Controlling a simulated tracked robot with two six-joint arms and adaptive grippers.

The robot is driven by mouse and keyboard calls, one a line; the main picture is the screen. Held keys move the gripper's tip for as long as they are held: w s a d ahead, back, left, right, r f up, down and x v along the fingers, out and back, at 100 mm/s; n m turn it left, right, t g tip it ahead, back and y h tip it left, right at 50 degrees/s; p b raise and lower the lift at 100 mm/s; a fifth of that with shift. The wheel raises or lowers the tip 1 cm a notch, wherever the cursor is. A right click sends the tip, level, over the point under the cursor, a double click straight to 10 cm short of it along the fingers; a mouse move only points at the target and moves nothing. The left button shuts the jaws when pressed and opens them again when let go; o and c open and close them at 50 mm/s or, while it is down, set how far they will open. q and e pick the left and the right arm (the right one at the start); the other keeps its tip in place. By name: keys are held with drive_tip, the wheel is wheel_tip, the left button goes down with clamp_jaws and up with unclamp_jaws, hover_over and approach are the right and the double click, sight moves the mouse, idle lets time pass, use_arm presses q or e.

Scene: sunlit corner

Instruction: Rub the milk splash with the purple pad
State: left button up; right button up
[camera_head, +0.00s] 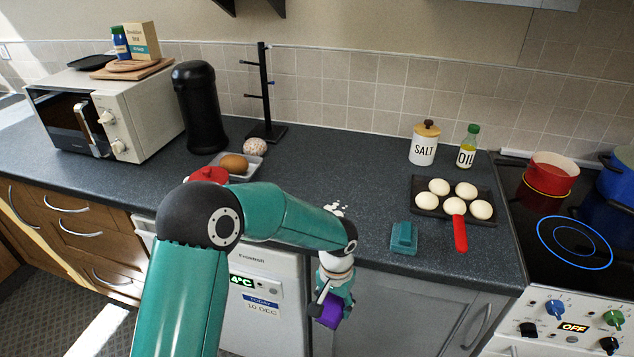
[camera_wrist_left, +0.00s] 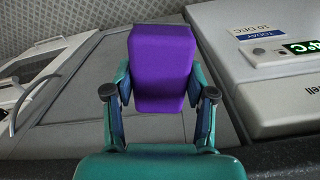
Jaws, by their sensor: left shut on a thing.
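The purple pad (camera_head: 328,310) is held in my left gripper (camera_head: 333,300), in front of the counter's front edge and below its top. In the left wrist view the purple pad (camera_wrist_left: 160,68) sits between the two fingers of my left gripper (camera_wrist_left: 160,92), which are shut on it. The milk splash (camera_head: 335,208) shows as small white spots on the dark counter, just behind my left forearm. The arm may hide part of it. The pad is apart from the splash. My right gripper is not in view.
A teal block (camera_head: 404,238) lies on the counter right of the splash. A pan with white round items (camera_head: 426,201) and a red handle is farther right, by the hob (camera_head: 575,243). A tray with a brown item (camera_head: 253,170) stands left. Counter between is clear.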

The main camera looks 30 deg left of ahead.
use_arm(q)
drive_tip(key=shift+w+d, duration=0.15)
drive_tip(key=shift+w, duration=0.1)
drive_tip(key=shift+r, duration=0.1)
